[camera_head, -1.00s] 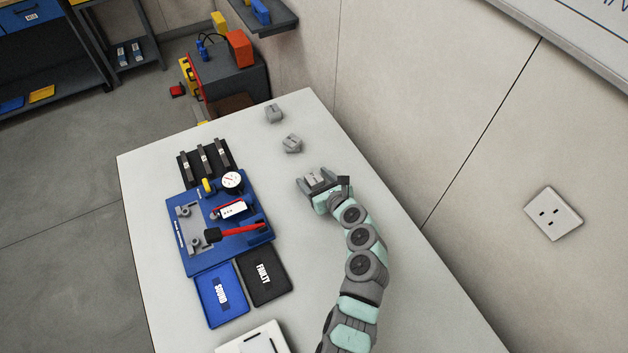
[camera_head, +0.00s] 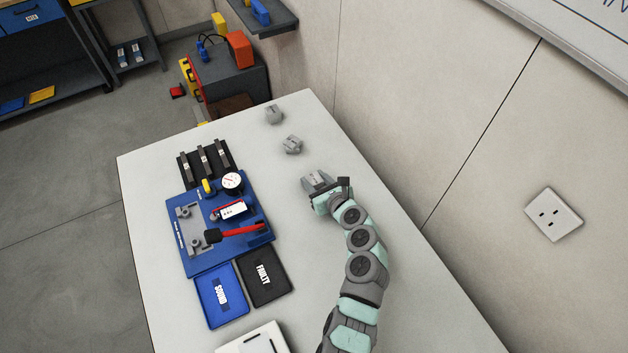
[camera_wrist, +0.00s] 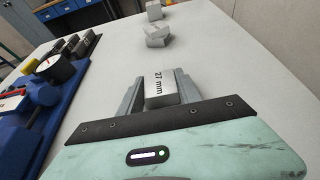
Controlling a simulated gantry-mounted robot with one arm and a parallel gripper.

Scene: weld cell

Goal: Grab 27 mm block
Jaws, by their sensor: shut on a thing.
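The grey block marked "27 mm" (camera_wrist: 162,88) sits between the two fingers of my gripper (camera_wrist: 160,92) in the wrist view, with its label facing up. My gripper is shut on it, one finger against each side. In the head view my gripper (camera_head: 316,181) is low over the white table, right of the blue fixture, and the block (camera_head: 317,179) shows as a small grey shape between its fingers. Whether the block touches the table cannot be told.
A blue fixture (camera_head: 235,255) with a dial gauge (camera_head: 232,181) stands left. Trays marked SOUND (camera_head: 221,315) and FAULTY (camera_head: 282,285) lie in front of it.

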